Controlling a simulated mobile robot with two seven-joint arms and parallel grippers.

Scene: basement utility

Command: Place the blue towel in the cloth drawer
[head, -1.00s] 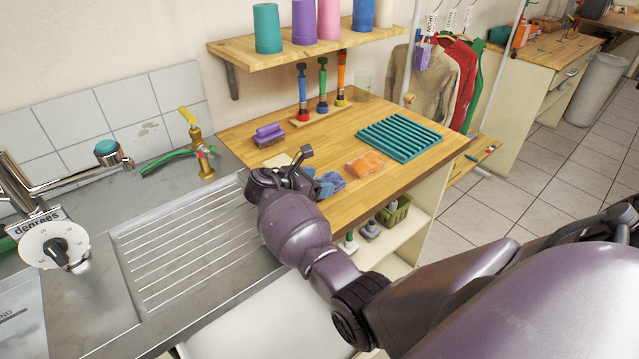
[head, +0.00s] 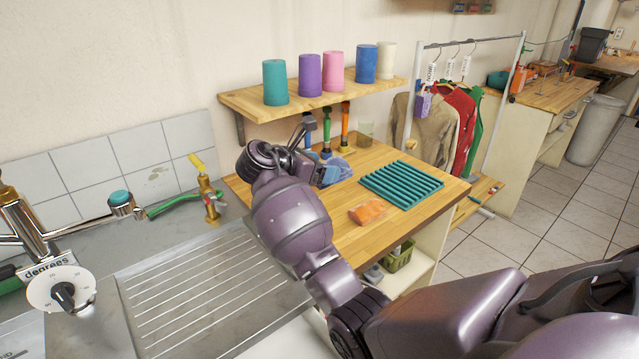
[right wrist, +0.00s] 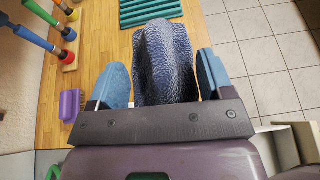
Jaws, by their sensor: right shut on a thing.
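The blue towel (head: 342,168) is held up above the wooden worktop by my right gripper (head: 326,174), partly hidden behind my wrist in the head view. In the right wrist view the dark blue, textured towel (right wrist: 165,60) is bunched between the two blue fingers of my right gripper (right wrist: 162,78). My left gripper is in neither view. I cannot make out a cloth drawer in these frames.
An orange sponge-like item (head: 368,210) and a teal ribbed mat (head: 402,187) lie on the worktop (head: 330,238). Upright coloured tools (head: 345,128) stand behind, under a shelf (head: 300,98) with several coloured cylinders. A metal sink drainer (head: 200,300) is at left.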

